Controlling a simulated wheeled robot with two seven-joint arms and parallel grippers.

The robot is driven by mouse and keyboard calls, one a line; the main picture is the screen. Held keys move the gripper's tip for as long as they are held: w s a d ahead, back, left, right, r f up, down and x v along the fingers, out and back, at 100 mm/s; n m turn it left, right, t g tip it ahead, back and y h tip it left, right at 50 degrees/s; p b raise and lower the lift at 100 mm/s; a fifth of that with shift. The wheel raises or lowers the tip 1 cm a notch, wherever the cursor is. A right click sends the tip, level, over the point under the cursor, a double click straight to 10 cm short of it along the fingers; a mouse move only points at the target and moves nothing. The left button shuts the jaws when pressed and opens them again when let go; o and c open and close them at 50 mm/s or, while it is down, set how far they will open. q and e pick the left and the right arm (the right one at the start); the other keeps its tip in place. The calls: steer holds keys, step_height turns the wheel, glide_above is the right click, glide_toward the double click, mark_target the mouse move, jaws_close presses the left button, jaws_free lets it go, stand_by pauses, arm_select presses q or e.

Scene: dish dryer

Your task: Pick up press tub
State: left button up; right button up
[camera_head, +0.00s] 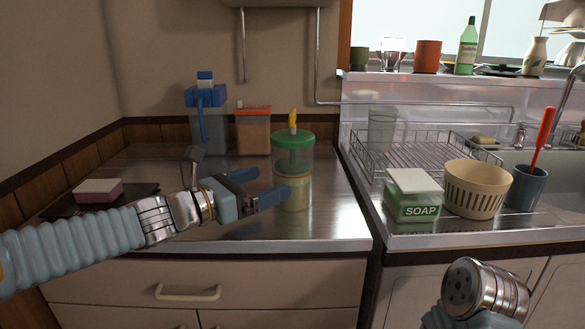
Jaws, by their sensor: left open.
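The press tub (293,160) appears to be the clear upright container with a green lid, a yellow handle on top and pale contents. It stands on the steel counter left of the sink. My left gripper (272,183) is open and empty, just left of the tub at about mid-height. Its nearer finger overlaps the front of the tub in the picture; I cannot tell whether it touches. The farther finger ends by the tub's left side. Part of my right arm shows at the lower right, but its gripper is not seen.
A blue-topped jug (207,130) and a red-lidded container (253,132) stand behind. A pink-and-white sponge (98,190) lies at the left on a dark tray. To the right are a soap box (413,200), a cream basket (474,190) and a wire dish rack (400,155).

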mark_target(291, 156)
arm_select(q)
steer(key=x, duration=0.7)
steer(key=shift+w+d+r+p, duration=0.1)
steer(key=shift+w+d+p, duration=0.15)
steer(key=shift+p, duration=0.15)
steer(key=c, duration=1.4)
steer(key=shift+r, duration=0.5)
step_height(291, 156, up, 3)
steer(key=shift+f+p, duration=0.2)
steer(key=shift+p, duration=0.6)
steer(key=s+r, duration=0.3)
steer(key=s, duration=0.1)
steer(key=s+r+p, duration=0.1)
steer(key=s+r, duration=0.2)
steer(key=s, duration=0.2)
steer(key=s+r, duration=0.3)
steer(key=s, duration=0.2)
steer(key=shift+a+r, duration=0.2)
steer(key=shift+r, duration=0.05)
